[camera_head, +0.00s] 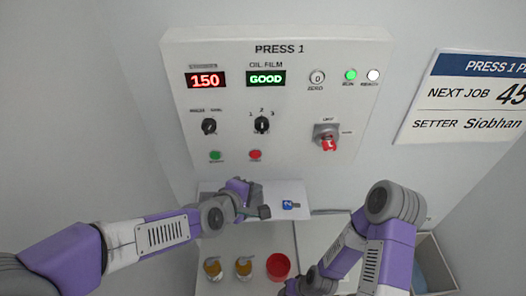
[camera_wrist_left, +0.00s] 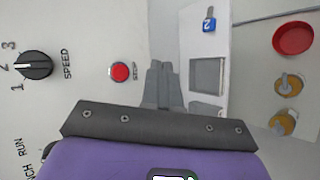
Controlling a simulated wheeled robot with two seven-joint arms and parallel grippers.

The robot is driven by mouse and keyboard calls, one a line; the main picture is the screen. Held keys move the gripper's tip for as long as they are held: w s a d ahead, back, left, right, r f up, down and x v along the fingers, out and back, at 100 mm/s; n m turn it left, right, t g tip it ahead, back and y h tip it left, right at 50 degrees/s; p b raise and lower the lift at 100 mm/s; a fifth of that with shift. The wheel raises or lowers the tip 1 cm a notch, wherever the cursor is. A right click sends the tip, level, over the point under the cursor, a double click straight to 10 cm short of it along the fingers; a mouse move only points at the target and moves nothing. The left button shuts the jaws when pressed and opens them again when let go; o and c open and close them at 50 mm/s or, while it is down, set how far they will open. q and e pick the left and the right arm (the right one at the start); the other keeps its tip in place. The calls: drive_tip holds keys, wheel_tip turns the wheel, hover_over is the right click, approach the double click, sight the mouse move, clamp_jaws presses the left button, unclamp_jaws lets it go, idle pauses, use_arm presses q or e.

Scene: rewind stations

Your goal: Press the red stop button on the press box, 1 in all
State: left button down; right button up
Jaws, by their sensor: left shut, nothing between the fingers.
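The red stop button (camera_head: 255,155) is on the lower part of the press box (camera_head: 285,110), right of a green button (camera_head: 215,155). The stop button also shows in the left wrist view (camera_wrist_left: 121,72), left of the fingertips. My left gripper (camera_head: 264,212) is below the stop button in the head view, with its fingers pointing right along the panel. Its fingers (camera_wrist_left: 157,66) are shut and empty, apart from the button. My right arm (camera_head: 385,240) comes in at the lower right; its fingers are not visible.
A red rotary switch (camera_head: 328,142) and two black knobs are on the same panel. Below it are a blue tag (camera_head: 290,205) marked 2, two orange-topped items and a red round piece (camera_head: 278,266). A bin (camera_head: 437,265) stands at the lower right.

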sight(255, 155)
use_arm(q)
drive_tip(key=w+b, duration=0.2)
drive_tip(key=w, duration=0.6)
drive_tip(key=shift+w, duration=0.35)
idle(2.0)
drive_tip(key=shift+w, duration=0.45)
drive_tip(key=shift+w+b, duration=0.3)
drive_tip(key=shift+w, duration=0.05)
idle(0.6)
drive_tip(key=shift+s, duration=0.8)
